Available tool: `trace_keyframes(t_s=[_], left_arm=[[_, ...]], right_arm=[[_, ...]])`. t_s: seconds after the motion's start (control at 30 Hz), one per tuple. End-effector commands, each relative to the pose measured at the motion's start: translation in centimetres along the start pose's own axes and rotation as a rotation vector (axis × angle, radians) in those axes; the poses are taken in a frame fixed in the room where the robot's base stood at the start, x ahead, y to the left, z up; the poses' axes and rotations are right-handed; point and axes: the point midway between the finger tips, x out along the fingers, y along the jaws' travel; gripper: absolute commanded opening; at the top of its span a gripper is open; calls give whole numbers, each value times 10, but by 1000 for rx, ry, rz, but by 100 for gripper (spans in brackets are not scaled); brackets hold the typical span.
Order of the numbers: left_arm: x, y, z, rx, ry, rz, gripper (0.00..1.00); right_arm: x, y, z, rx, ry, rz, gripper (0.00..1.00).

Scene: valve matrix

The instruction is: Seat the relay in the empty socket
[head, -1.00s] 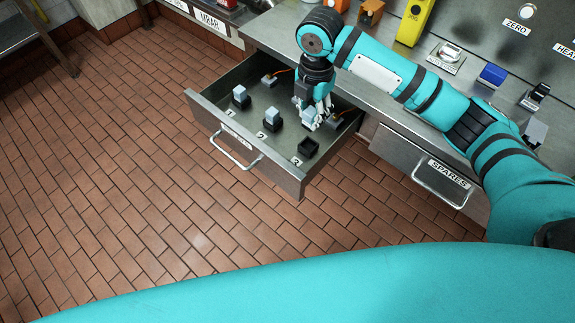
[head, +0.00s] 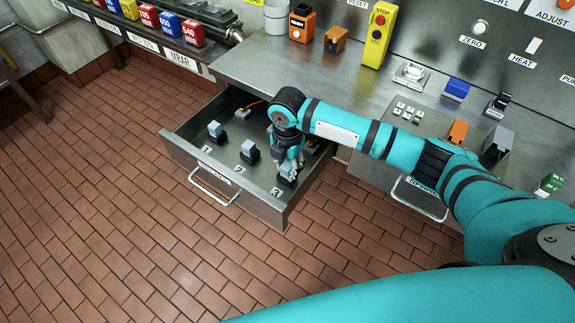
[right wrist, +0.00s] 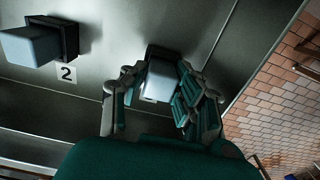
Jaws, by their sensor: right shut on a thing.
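My right gripper (head: 290,160) points down into the open drawer (head: 262,197) at the position marked 3. It is shut on a pale grey-blue relay (head: 286,168), which also shows between the fingers in the right wrist view (right wrist: 158,82). The black socket (head: 286,182) is directly under the relay, its edge showing behind the relay in the right wrist view (right wrist: 155,52). I cannot tell whether the relay is fully down in it. Relays stand in sockets 1 (head: 215,130) and 2 (head: 249,150). My left gripper is not in view.
The drawer's front wall and handle (head: 215,190) are close to the gripper. A small part with an orange wire (head: 243,113) lies at the drawer's back. The steel counter (head: 265,65) is above, with a yellow stop box (head: 380,35). Tiled floor is clear in front.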

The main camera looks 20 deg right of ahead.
Motion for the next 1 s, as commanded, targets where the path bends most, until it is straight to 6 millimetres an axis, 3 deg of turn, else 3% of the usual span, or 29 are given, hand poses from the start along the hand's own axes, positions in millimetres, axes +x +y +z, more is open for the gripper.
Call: trace_keyframes(t_s=[0.1,0.13,0.3,0.67,0.77,1.0], left_arm=[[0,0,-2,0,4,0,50],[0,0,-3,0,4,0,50],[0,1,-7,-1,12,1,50],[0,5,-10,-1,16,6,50],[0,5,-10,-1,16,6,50],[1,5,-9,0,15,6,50]], right_arm=[[3,0,0,0,0,0,0],[3,0,0,0,0,0,30],[3,0,0,0,0,-1,52],[-4,0,0,0,0,1,52],[-17,1,1,1,-1,3,52],[-69,1,0,-1,-1,4,52]])
